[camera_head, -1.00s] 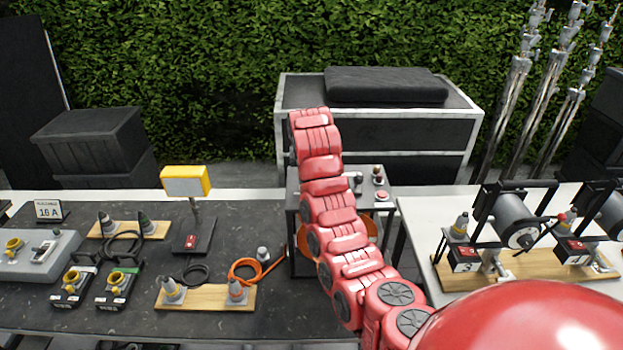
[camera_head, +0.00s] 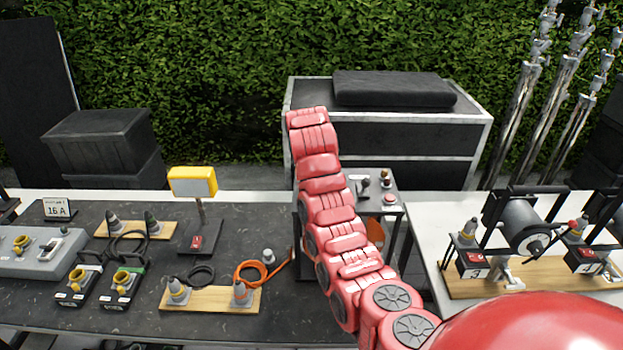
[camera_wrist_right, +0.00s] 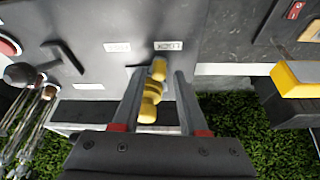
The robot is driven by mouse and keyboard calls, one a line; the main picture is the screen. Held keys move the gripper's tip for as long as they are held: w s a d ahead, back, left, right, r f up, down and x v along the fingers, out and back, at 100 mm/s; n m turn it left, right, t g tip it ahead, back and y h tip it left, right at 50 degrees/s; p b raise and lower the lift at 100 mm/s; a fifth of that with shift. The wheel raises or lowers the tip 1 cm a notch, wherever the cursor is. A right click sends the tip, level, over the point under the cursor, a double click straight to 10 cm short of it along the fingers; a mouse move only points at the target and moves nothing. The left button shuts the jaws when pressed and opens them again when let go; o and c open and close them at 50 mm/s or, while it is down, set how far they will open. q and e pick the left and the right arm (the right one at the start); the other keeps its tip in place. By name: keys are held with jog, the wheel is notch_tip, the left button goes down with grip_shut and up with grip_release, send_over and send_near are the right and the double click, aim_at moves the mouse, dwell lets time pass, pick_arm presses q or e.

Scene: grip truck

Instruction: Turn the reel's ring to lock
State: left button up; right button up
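In the right wrist view, a yellow lobed ring (camera_wrist_right: 153,92) stands at the edge of a grey panel (camera_wrist_right: 120,25) with small white labels, one seeming to read LOCK (camera_wrist_right: 168,45). My right gripper (camera_wrist_right: 160,78) has one finger on each side of the ring, with a visible gap on the right side; contact on the left is unclear. In the head view my red right arm reaches to the grey stand (camera_head: 385,185), hiding the gripper and the ring. An orange reel (camera_head: 375,233) shows partly under the stand's top, behind my arm. My left gripper is out of view.
The dark table (camera_head: 120,310) at left holds connectors, cables and a yellow-framed lamp (camera_head: 193,182). A black case (camera_head: 385,130) stands behind. Knobs (camera_wrist_right: 22,75) sit near my gripper on the panel.

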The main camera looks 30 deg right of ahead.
jog(key=shift+o, duration=0.3)
jog(key=shift+r, duration=0.1)
jog(key=shift+s+r+p, duration=0.1)
jog(key=shift+r+p, duration=0.15)
jog(key=shift+p, duration=0.2)
jog(key=p+v, duration=0.2)
jog(key=shift+s+r, duration=0.1)
jog(key=shift+r, duration=0.15)
jog(key=p+v, duration=0.2)
jog(key=v, duration=1.2)
jog(key=shift+a, duration=0.2)
